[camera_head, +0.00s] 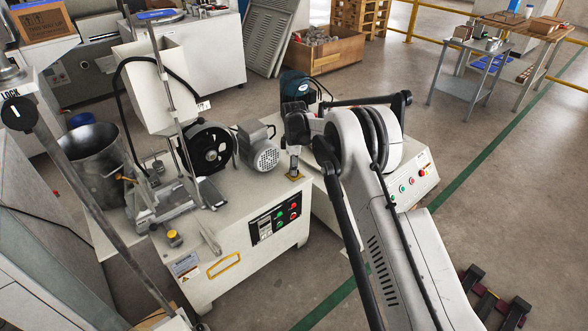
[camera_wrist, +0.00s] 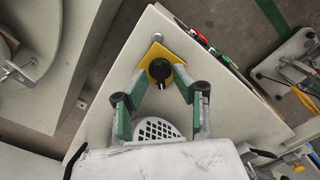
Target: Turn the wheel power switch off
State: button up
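The switch is a black rotary knob (camera_wrist: 160,70) on a yellow plate in the wrist view. It sits near the corner of the pale machine top. In the head view its yellow plate (camera_head: 295,177) shows at the right end of the machine, with the knob mostly hidden by my gripper (camera_head: 293,155). In the wrist view my gripper (camera_wrist: 160,84) is open. Its green-padded fingers angle inward on both sides of the knob, with small gaps showing. I cannot tell whether either tip touches it. The black wheel (camera_head: 208,148) stands on the machine, left of the motor (camera_head: 260,148).
A control panel (camera_head: 275,220) with red and green buttons is on the machine's front. A second yellow-based knob (camera_head: 174,238) is at the front left. A neighbouring machine (camera_head: 425,180) stands behind my arm. Open floor lies to the right.

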notch_tip(320, 180, up, 12)
jog(key=shift+f, duration=0.25)
dwell(0.3)
